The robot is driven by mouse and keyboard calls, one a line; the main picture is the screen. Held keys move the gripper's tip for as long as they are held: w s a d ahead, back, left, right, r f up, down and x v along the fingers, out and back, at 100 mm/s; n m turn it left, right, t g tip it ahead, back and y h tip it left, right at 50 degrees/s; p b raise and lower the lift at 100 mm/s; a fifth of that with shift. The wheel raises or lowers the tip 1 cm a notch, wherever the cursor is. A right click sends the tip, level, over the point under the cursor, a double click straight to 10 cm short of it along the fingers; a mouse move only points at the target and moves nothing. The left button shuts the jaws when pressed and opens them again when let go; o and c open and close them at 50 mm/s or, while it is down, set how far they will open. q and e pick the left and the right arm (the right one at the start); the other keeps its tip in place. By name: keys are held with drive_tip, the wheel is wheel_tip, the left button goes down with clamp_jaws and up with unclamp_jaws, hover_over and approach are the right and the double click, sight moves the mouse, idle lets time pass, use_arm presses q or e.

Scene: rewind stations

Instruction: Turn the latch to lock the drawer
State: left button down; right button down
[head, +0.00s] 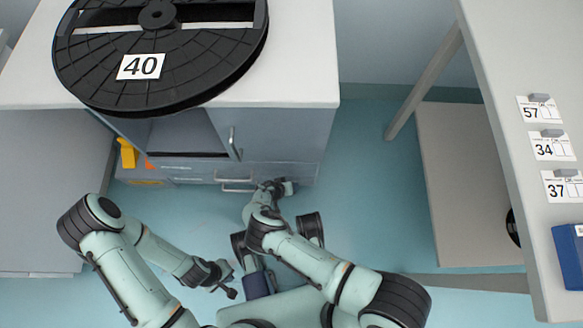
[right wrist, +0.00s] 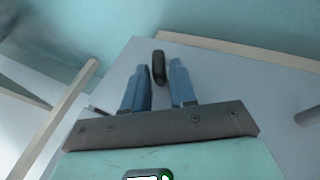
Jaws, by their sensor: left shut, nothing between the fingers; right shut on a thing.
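The grey cabinet's low drawer (head: 205,176) has a pale bar handle (head: 237,187) and looks shut, though my right arm hides part of this area. In the right wrist view a dark oval latch (right wrist: 159,67) stands out from a grey panel (right wrist: 225,75), its long side nearly upright in the picture. My right gripper (head: 283,187) is low at the cabinet front, right of the bar handle. Its blue fingers (right wrist: 158,80) are on either side of the latch and shut on it. My left gripper (head: 226,286) is shut and empty, over the floor well in front of the cabinet.
A black reel marked 40 (head: 160,50) lies on the cabinet top. A cabinet door handle (head: 234,143) is above the drawer. A yellow object (head: 127,153) is at the left. A table with number cards (head: 552,145) and a blue box (head: 568,255) stands right. Teal floor (head: 365,190) is clear between.

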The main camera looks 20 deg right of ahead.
drive_tip(key=shift+f+h, duration=0.15)
drive_tip(key=shift+h, duration=0.35)
drive_tip(key=shift+a, duration=0.1)
drive_tip(key=c, duration=1.1)
unclamp_jaws()
use_arm(q)
drive_tip(key=w+d+r+t+p, duration=0.1)
drive_tip(key=w+r+t+p, duration=0.2)
drive_tip(key=w, duration=0.5)
wheel_tip(320, 180, up, 2)
drive_tip(key=shift+r+m+p, duration=0.1)
drive_tip(key=shift+m+p, duration=0.2)
drive_tip(key=shift+p, duration=0.3)
use_arm(e)
drive_tip(key=v, duration=1.3)
drive_tip(key=shift+w+a, duration=0.15)
drive_tip(key=shift+a, duration=0.1)
use_arm(q)
drive_tip(key=shift+w, duration=0.1)
